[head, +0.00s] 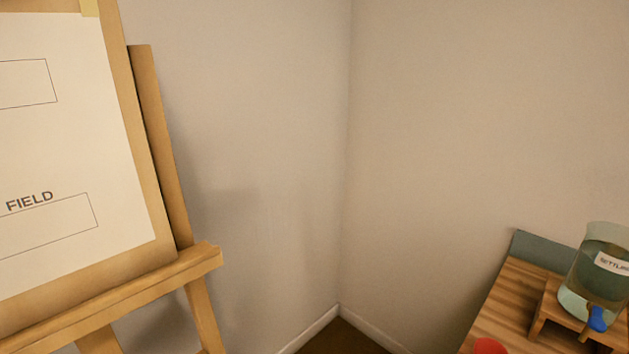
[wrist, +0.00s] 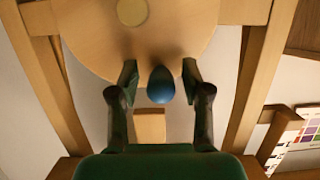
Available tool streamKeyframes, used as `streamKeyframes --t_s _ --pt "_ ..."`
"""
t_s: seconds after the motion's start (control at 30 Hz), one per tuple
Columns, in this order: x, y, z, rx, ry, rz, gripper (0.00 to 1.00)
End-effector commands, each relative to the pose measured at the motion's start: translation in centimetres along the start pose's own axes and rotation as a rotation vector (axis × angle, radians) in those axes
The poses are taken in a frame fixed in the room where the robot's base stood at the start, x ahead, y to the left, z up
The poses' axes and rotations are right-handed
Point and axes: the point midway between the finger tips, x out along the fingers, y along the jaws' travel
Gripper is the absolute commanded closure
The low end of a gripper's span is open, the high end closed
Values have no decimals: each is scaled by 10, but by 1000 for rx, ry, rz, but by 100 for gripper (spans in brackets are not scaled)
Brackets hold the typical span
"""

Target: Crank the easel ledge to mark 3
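In the head view the wooden easel stands at the left, with its ledge (head: 150,278) below a board that bears a white sheet (head: 75,130) with the word FIELD. No marks or numbers for the ledge height show. My gripper (wrist: 159,78) shows only in the wrist view. It is open, one finger on each side of a blue rounded knob (wrist: 161,86), with a small gap on both sides. Beyond the knob is a round wooden disc (wrist: 190,45) with a pale round spot; it looks like the crank. Whether the knob is fixed to the disc cannot be told.
Wooden easel posts (wrist: 262,80) run down both sides in the wrist view. A card with coloured squares (wrist: 290,138) lies at the right. In the head view, a striped wooden table (head: 505,300) at right carries a labelled glass jar (head: 600,270) on a stand and a red object (head: 489,346).

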Motion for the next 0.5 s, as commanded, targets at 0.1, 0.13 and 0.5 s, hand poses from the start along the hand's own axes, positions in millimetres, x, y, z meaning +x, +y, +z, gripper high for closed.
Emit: streamKeyframes --t_s 0.1,0.13,0.5 --pt "0 0 -1 0 2 0 38" --pt "0 0 -1 0 2 0 38" --pt "-13 0 2 0 4 0 38"
